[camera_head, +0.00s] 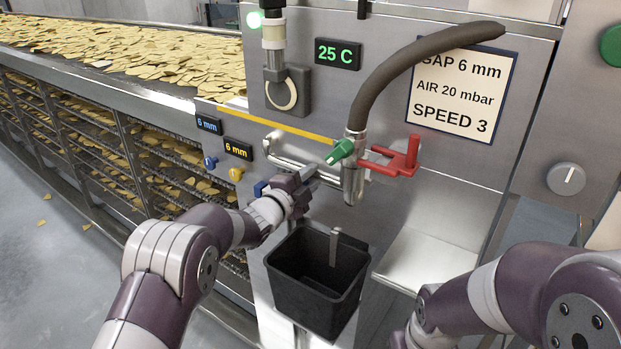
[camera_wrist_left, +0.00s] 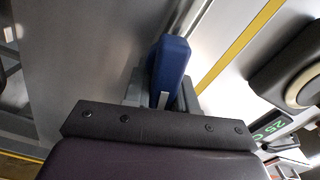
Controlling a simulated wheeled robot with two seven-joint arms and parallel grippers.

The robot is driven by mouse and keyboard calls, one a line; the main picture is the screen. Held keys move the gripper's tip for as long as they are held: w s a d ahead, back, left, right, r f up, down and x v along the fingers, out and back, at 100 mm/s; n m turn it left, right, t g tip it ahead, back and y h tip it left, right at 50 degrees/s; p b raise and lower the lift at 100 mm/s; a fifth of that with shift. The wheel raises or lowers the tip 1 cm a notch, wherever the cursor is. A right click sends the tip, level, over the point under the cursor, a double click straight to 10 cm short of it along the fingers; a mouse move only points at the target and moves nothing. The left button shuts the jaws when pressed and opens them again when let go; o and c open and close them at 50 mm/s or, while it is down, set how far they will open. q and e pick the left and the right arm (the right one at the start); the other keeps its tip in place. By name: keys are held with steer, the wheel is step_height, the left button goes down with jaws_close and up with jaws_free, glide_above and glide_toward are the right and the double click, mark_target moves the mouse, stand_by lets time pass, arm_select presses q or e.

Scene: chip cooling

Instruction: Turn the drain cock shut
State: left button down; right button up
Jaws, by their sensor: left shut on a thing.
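A blue handle (camera_wrist_left: 170,62) stands between the fingers of my left gripper (camera_wrist_left: 160,95) in the left wrist view, with a small white mark near its lower end. In the head view my left gripper (camera_head: 303,178) is at the steel machine front, above a black bin, and a bit of blue (camera_head: 260,188) shows beside it. The gripper is shut on the blue handle and hides most of it and its fitting in the head view. A green handle (camera_head: 340,151) on the hose end is close to the gripper's right.
The black bin (camera_head: 290,262) stands below with a grey strip on its rim. A red bracket-like handle (camera_head: 393,160) and a dark hose (camera_head: 385,75) are to the right. A conveyor of chips (camera_head: 160,62) runs on the left. A steel ledge (camera_head: 420,258) is at right.

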arm_select(q)
steer(key=n, duration=0.3)
steer(key=r+n, duration=0.1)
steer(key=n, duration=0.2)
steer(key=w+a+n+p, duration=0.1)
steer(key=n, duration=0.3)
steer(key=shift+a+r, duration=0.1)
steer(key=shift+r, duration=0.2)
steer(key=shift+w+a+n+p, duration=0.15)
steer(key=shift+n+p, duration=0.25)
steer(key=shift+n, duration=0.7)
steer(key=shift+w+a+n+p, duration=0.15)
steer(key=shift+n+p, duration=0.25)
steer(key=shift+n, duration=0.7)
steer(key=shift+s, duration=0.1)
steer(key=shift+f, duration=0.1)
steer(key=c, duration=1)
jaws_free()
steer(key=shift+a, duration=0.1)
